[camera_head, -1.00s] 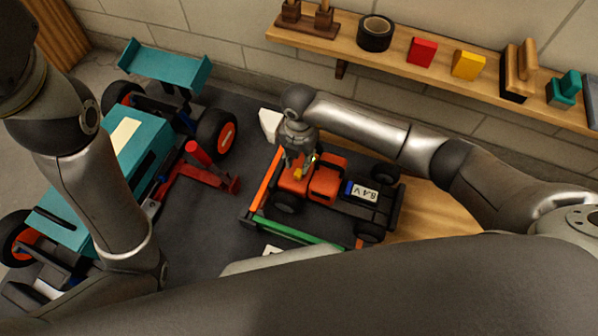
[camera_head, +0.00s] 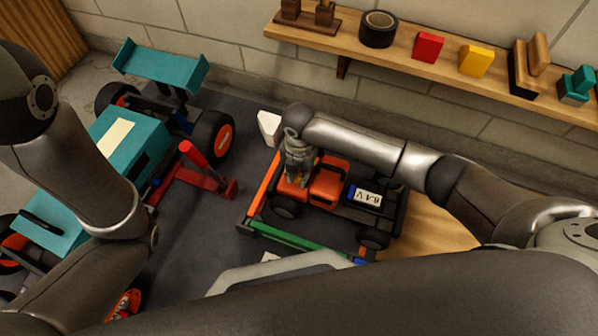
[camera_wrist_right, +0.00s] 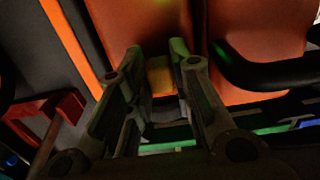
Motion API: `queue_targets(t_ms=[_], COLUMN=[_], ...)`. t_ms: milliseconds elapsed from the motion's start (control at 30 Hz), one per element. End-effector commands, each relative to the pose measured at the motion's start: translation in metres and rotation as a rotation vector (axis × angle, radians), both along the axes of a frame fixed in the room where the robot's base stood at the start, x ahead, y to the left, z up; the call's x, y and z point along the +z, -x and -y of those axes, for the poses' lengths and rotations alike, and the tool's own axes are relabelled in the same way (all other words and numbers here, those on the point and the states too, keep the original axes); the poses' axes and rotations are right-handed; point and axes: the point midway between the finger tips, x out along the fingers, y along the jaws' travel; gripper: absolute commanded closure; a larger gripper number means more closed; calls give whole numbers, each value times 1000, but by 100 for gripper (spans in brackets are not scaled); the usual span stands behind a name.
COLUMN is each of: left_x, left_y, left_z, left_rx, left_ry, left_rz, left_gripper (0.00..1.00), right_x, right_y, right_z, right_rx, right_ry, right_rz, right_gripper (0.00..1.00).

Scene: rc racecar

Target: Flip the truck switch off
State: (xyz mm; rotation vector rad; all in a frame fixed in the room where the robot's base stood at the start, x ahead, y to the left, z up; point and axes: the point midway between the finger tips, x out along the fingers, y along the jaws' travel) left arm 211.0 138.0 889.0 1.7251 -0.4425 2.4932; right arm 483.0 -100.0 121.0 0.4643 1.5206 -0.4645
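The orange truck (camera_head: 328,182) with a black bed sits on the dark mat right of centre. A small yellow piece, apparently its switch, shows on the orange body in the right wrist view (camera_wrist_right: 160,78). In the head view the gripper mostly covers that spot. My right gripper (camera_head: 297,177) points down over the truck's left end. In the right wrist view its two fingers (camera_wrist_right: 157,50) are apart, one on each side of the yellow piece. I cannot tell whether they touch it. My left arm reaches in from the left, but its gripper is out of view.
A teal buggy (camera_head: 128,143) stands at left, with a red jack (camera_head: 205,178) beside it. Green (camera_head: 290,237) and orange bars lie around the truck. A wooden shelf (camera_head: 400,58) with tape and blocks runs along the wall.

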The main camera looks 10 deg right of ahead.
Motion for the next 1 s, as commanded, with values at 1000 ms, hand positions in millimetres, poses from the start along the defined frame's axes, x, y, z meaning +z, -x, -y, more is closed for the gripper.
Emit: queue_targets(t_ms=[1000], left_x=[1], left_y=[-1], left_z=[0], left_rx=[0], left_ry=[0], left_rz=[-2], left_gripper=[60], right_x=[0], right_y=[-16], right_z=[-24], right_rx=[0], right_ry=[-3], right_rz=[3], right_gripper=[78])
